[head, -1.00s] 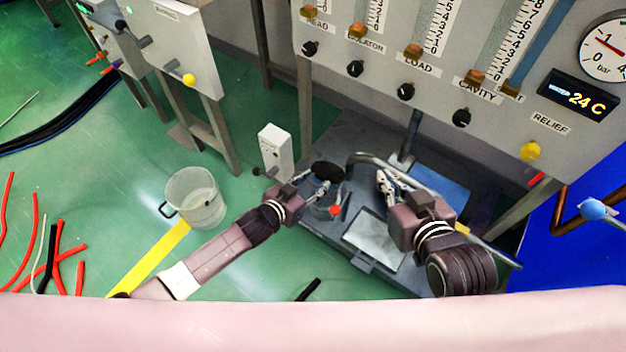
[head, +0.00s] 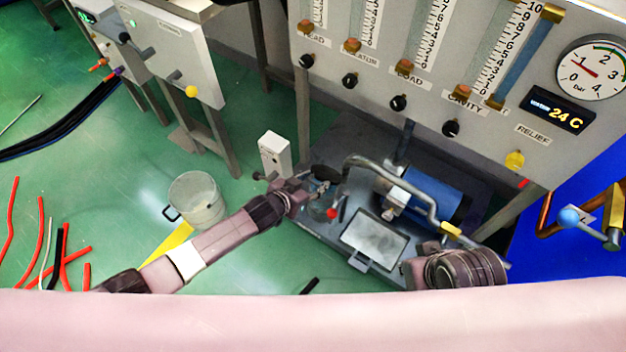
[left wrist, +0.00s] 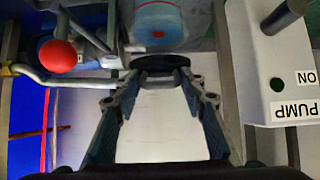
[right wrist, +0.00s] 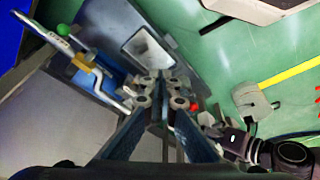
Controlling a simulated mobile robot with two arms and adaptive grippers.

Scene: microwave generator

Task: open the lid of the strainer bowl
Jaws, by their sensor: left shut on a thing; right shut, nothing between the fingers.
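The strainer bowl (head: 322,208) is a clear cup on the dark bench, partly covered by my left gripper. It also shows at the top of the left wrist view (left wrist: 158,22). Its round black lid (head: 326,173) sits at the bowl's top; whether it is clear of the rim I cannot tell. My left gripper (head: 318,188) is shut on the lid, whose dark edge (left wrist: 160,73) lies between the fingertips in the left wrist view. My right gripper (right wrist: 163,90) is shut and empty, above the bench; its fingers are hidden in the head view.
A red ball knob (head: 332,213) is close to the bowl. A bent grey pipe (head: 400,178) passes over a blue motor (head: 438,190) to the right. A white pump switch box (head: 275,154) stands at the left. A grey tray (head: 374,238) lies in front. The gauge panel (head: 420,75) rises behind.

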